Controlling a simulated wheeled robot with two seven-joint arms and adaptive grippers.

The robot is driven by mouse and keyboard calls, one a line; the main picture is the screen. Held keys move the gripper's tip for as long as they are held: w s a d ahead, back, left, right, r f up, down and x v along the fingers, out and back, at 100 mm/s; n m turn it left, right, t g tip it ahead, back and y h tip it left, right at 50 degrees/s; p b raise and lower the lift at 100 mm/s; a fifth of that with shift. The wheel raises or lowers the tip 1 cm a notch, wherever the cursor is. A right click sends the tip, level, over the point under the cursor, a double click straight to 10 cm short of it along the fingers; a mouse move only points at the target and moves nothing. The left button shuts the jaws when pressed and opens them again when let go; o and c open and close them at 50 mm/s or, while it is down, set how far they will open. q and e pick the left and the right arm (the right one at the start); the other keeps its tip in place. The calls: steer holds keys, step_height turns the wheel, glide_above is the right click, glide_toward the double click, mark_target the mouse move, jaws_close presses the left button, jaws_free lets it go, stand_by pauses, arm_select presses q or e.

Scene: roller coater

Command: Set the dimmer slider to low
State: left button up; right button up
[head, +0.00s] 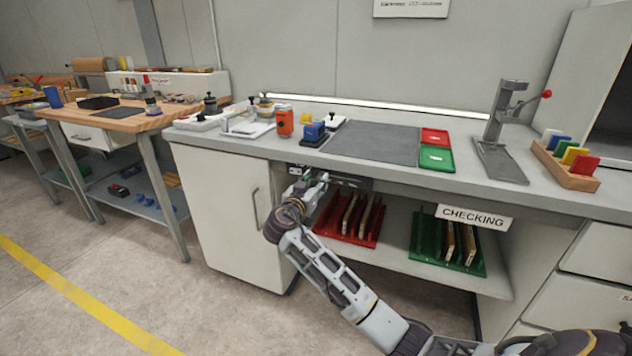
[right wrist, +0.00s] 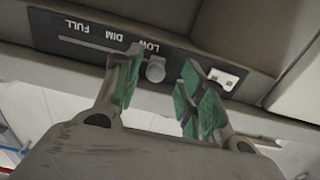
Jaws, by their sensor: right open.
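The dimmer panel is a dark strip under the bench top's front edge. In the right wrist view, the panel (right wrist: 95,32) appears upside down with the labels FULL, DIM and LOW beside a straight slot. The grey round slider knob (right wrist: 155,70) is at the LOW end, by the LOW label. My right gripper (right wrist: 162,72) is open, with its green-padded fingers on either side of the knob. The left finger crosses the slot beside the knob; contact is unclear. In the head view my right gripper (head: 316,183) is under the bench edge. My left gripper is not in view.
The bench top (head: 275,150) overhangs the panel. A white cabinet (head: 225,205) stands left of my gripper. Below, a shelf holds a red rack (head: 335,236) and a green rack (head: 428,250). A CHECKING sign (head: 473,217) hangs at right. A socket (right wrist: 223,78) is beside the right finger.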

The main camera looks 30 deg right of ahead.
steer(key=v, duration=1.1)
steer(key=shift+w, duration=0.1)
stand_by(0.5)
steer(key=w+a+f+n+t+y, duration=0.2)
steer(key=w+a+n+y, duration=0.1)
steer(key=a+n+y, duration=0.8)
steer(key=s+a+f+n+g+y, duration=0.2)
steer(key=s+a+f+n+y, duration=0.1)
steer(key=s+f+y, duration=0.15)
arm_select(q)
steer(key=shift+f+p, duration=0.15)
steer(key=shift+p, duration=0.3)
arm_select(e)
steer(key=s+d+f+m+g, duration=0.1)
steer(key=s+f+g, duration=0.6)
steer(key=s+f, duration=2)
steer(key=shift+s+d+m+y, duration=0.4)
steer(key=shift+s+y, duration=0.05)
steer(key=shift+s, duration=0.5)
